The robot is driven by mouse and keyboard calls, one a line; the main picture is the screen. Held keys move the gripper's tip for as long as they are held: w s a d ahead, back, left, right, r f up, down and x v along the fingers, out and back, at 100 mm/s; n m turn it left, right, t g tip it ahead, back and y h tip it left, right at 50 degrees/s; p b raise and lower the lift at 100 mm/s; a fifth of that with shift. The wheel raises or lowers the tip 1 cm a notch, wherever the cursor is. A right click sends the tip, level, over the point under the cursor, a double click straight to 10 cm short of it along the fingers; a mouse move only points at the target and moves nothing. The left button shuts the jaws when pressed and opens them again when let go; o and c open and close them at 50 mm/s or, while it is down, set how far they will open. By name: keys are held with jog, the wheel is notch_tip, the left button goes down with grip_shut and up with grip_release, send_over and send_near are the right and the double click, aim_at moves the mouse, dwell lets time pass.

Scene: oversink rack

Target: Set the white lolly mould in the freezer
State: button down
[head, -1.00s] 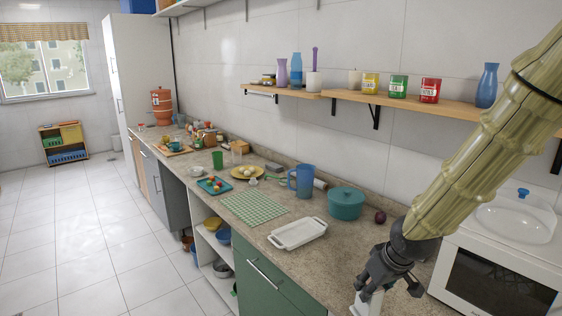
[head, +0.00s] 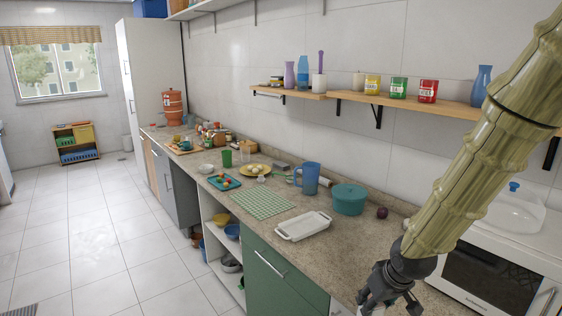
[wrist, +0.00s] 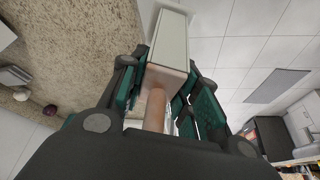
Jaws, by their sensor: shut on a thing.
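My gripper (head: 378,300) is low at the front right of the counter in the head view, over its front edge or just off it. In the wrist view my gripper (wrist: 160,90) is shut on the white lolly mould (wrist: 168,48), a pale boxy block with a tan stick-like part (wrist: 154,108) between the fingers. In the head view the mould is almost wholly hidden or cut off by the lower edge. A tall white cabinet (head: 152,80) stands shut at the far left end of the counter; I cannot tell whether it is the freezer.
The counter (head: 330,255) holds a white dish (head: 303,226), a teal pot (head: 349,199), a blue jug (head: 307,178) and a green checked cloth (head: 262,205). A white microwave (head: 490,275) is at right. The tiled floor (head: 100,230) at left is clear.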

jog(key=s+a+f+m, duration=0.1)
jog(key=a+f, duration=0.1)
jog(key=f, duration=0.7)
jog(key=s+a+f+m+h, duration=0.1)
jog(key=s+a+f+m, duration=0.1)
jog(key=f, duration=0.7)
jog(key=shift+a, duration=0.35)
jog(key=shift+d+f, duration=0.1)
